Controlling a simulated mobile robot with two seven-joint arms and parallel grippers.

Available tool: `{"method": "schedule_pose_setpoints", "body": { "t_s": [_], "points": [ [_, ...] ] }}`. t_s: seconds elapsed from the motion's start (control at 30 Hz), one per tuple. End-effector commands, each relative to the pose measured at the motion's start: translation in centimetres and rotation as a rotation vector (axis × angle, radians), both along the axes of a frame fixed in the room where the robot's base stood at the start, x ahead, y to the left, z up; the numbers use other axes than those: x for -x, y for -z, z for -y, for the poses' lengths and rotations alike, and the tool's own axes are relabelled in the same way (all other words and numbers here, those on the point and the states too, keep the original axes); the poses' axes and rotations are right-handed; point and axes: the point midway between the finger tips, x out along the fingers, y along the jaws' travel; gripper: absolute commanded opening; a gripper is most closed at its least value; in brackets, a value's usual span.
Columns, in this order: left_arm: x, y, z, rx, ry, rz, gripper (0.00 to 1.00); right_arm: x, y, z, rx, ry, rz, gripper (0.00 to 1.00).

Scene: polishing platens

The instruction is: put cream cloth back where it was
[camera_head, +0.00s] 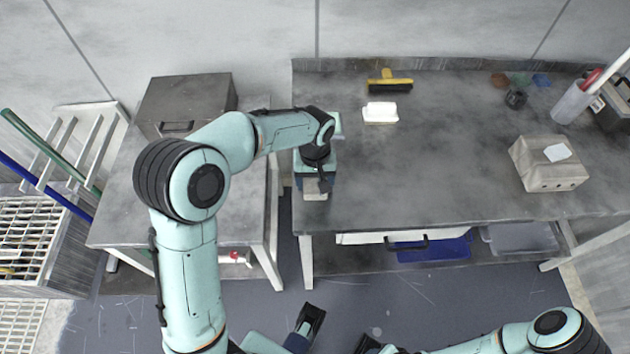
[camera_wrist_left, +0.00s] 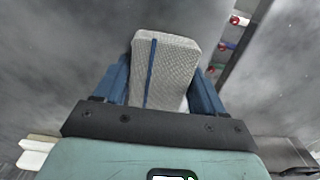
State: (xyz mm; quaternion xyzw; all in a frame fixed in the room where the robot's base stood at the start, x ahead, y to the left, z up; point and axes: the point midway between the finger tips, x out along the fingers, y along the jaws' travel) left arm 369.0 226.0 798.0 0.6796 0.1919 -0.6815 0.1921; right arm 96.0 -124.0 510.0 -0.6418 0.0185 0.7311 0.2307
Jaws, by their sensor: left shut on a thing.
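My left gripper (camera_head: 315,182) points down over the front left corner of the right-hand table (camera_head: 440,165). It is shut on a pale, woven cloth with a blue stripe (camera_wrist_left: 168,72). In the left wrist view the cloth sits between the blue fingers (camera_wrist_left: 206,98). In the head view a pale end of it (camera_head: 314,189) shows below the gripper. The cloth looks grey-white here, and I cannot tell whether it touches the tabletop.
A white block (camera_head: 380,113) and a yellow-and-black brush (camera_head: 390,82) lie farther back. A brown box (camera_head: 547,163) and a grey cylinder (camera_head: 574,103) stand at the right. A dark metal box (camera_head: 186,103) is on the left table, across a narrow gap. The right-hand table's middle is clear.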

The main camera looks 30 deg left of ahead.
Motion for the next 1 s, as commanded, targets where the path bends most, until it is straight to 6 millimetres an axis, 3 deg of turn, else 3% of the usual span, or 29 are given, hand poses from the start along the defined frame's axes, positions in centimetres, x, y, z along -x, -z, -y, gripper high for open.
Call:
{"method": "schedule_pose_setpoints", "body": {
  "t_s": [0.43,0.47,0.5,0.53,0.83,1.0],
  "points": [
    [0.0,0.7,0.0,-0.001,0.0,0.001,0.46,-0.1,0.2,0.0,0.0,0.0,0.002,0.43],
    [0.0,0.7,0.0,-0.001,0.0,0.001,0.8,-0.1,0.2,0.0,0.0,0.0,0.003,0.43],
    [0.0,0.6,0.0,-0.001,0.0,0.001,0.93,-0.1,0.1,0.0,0.0,0.0,0.002,0.43],
    [0.0,0.6,0.0,-0.001,0.0,0.001,0.95,-0.1,0.1,0.0,0.0,0.0,0.002,0.43],
    [0.0,0.4,0.0,0.0,0.0,0.002,0.95,-0.1,0.1,0.0,0.0,0.0,0.002,0.43],
    [-0.1,-1.5,0.0,0.0,0.0,0.004,0.95,0.1,-0.3,0.0,-0.001,-0.001,-0.003,0.43]
  ]
}}
